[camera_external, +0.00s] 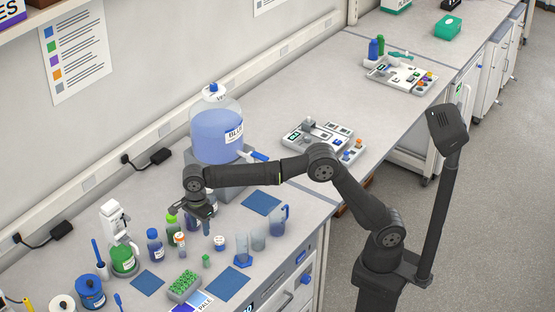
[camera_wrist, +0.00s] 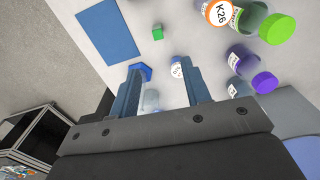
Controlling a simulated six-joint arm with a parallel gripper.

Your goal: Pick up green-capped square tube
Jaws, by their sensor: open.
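The green-capped square tube (camera_external: 206,261) is small and stands on the bench in front of the bottles in the external view. In the wrist view its green top (camera_wrist: 158,33) shows beyond my fingertips, with bare bench around it. My gripper (camera_external: 203,211) is above the bench, behind the tube and among the bottles in the external view. In the wrist view my gripper (camera_wrist: 162,80) has its two blue-grey fingers wide apart with nothing held between them. The tube's body is mostly hidden from above.
A green-capped bottle (camera_wrist: 278,28), a purple-capped bottle (camera_wrist: 265,82) and an orange-ringed bottle (camera_wrist: 219,11) crowd the right. A small white-labelled jar (camera_wrist: 177,68) and a blue cylinder base (camera_wrist: 145,72) are near the fingers. A green rack (camera_external: 185,287) and blue mat (camera_external: 229,283) lie in front.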

